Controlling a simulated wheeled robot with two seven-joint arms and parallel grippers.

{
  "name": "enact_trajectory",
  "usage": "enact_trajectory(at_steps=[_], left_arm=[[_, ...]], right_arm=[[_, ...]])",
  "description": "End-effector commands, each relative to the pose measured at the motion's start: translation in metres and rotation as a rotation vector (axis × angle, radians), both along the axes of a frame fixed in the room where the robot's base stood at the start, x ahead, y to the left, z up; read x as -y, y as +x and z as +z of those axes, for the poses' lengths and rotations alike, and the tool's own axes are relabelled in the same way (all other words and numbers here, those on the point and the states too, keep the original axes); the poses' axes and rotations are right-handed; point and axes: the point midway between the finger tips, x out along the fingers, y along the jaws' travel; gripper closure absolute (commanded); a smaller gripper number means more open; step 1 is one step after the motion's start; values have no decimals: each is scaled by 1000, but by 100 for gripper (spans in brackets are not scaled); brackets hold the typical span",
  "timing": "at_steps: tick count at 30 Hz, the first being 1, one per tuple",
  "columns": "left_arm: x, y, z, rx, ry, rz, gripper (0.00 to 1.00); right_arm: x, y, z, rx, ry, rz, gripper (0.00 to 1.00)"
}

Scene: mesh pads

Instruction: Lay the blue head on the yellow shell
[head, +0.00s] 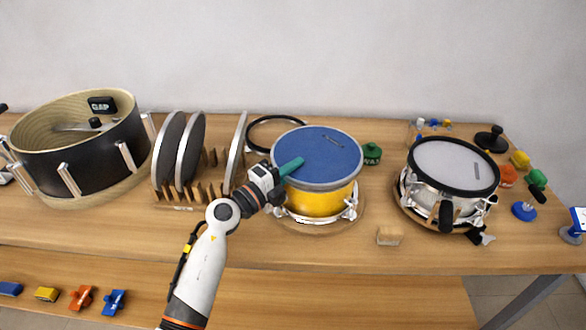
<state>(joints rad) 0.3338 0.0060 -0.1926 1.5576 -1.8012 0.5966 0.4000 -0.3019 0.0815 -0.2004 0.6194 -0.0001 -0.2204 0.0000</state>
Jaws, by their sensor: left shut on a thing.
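The blue head (325,150) is a round blue mesh disc with a grey rim. It covers the top of the yellow shell (320,203), with its front rim just above the yellow wall. I cannot tell whether it rests fully on the shell or sits slightly above it. The yellow shell stands on a round wooden base and has silver fittings around its lower edge. My left gripper (291,167) is shut on the left edge of the blue head, its teal fingers at the rim. My right gripper is out of view.
A wooden rack (178,193) with upright discs stands left of the yellow shell. A large black shell (85,160) is farther left. A white-topped drum (453,167) stands right. A black hoop (262,135), a green weight (372,154) and a wooden block (389,236) lie nearby.

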Motion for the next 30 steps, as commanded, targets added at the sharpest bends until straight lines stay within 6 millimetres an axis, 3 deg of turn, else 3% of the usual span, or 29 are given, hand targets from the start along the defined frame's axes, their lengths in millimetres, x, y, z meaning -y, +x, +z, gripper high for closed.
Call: enact_trajectory(at_steps=[1, 2, 3, 8, 19, 22, 23, 24, 30], left_arm=[[2, -6, -36, -58, 29, -13, 100], [2, -6, -36, -58, 29, -13, 100], [2, -6, -37, -58, 29, -12, 89], [2, -6, -37, -58, 29, -12, 65], [-6, -13, -36, -56, 31, -11, 65], [-17, -25, -34, -49, 30, -11, 65], [-21, -29, -34, -47, 29, -10, 71], [-28, -35, -32, -43, 28, -9, 66], [-59, -66, -24, -21, 20, -2, 65]], right_arm=[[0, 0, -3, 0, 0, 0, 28], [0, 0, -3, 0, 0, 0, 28], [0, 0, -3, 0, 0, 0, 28], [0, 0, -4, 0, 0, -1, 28], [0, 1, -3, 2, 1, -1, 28], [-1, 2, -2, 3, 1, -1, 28], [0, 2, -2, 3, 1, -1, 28], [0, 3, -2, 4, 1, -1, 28], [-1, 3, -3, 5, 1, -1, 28]])
